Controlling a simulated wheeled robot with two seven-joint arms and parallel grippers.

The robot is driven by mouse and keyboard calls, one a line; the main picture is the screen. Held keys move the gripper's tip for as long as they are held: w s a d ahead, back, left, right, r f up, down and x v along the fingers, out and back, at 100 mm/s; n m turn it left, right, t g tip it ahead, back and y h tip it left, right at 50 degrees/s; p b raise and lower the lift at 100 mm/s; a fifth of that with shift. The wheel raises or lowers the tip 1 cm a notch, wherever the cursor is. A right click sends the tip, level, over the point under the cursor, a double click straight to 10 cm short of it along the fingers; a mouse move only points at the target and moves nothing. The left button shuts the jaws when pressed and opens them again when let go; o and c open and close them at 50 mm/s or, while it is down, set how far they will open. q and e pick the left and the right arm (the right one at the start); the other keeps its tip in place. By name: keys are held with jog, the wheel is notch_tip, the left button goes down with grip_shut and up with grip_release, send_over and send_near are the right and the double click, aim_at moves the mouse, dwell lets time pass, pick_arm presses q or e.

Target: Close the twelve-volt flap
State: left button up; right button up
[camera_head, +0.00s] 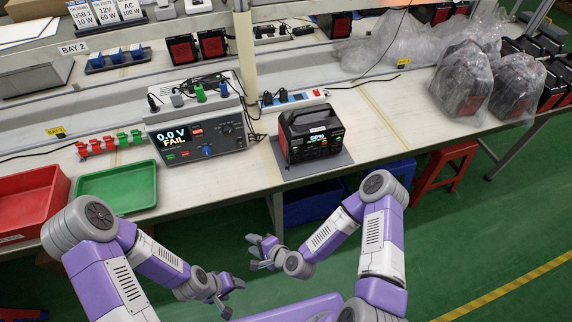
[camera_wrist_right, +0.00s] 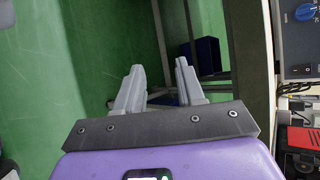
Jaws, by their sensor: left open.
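The black and red power station (camera_head: 310,140) stands upright on a grey mat on the bench in the head view, its front panel with a lit display facing me. The twelve-volt flap is too small to make out on that panel. My left gripper (camera_head: 234,298) is open and empty, low in front of the bench. My right gripper (camera_head: 251,251) is also in front of the bench, below and left of the power station, touching nothing.
A tester (camera_head: 195,125) reading "0.0 V FAIL" stands left of the power station. A green tray (camera_head: 117,186) and a red bin (camera_head: 30,200) lie further left. A power strip (camera_head: 293,99) lies behind. Bagged units (camera_head: 465,80) fill the far right. Bench right of the mat is clear.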

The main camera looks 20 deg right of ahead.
jog(key=w+d+r+m+t+h+p, duration=0.1)
jog(key=w+d+r+m+t+h, duration=0.25)
jog(key=w+r+m+t, duration=0.55)
jog(key=m+h+p, duration=0.1)
jog(key=m+h, duration=0.8)
jog(key=m, duration=0.6)
send_near(287, 167)
jog(key=w, duration=0.1)
jog(key=shift+m+g, duration=0.3)
jog(key=shift+g, duration=0.1)
jog(key=x, duration=0.6)
jog(key=shift+w+d+r, duration=0.15)
jog(key=shift+w+d, duration=0.05)
jog(key=shift+w, duration=0.2)
jog(key=shift+w+d, duration=0.1)
jog(key=shift+w, duration=0.3)
jog(key=shift+c, duration=0.3)
grip_shut()
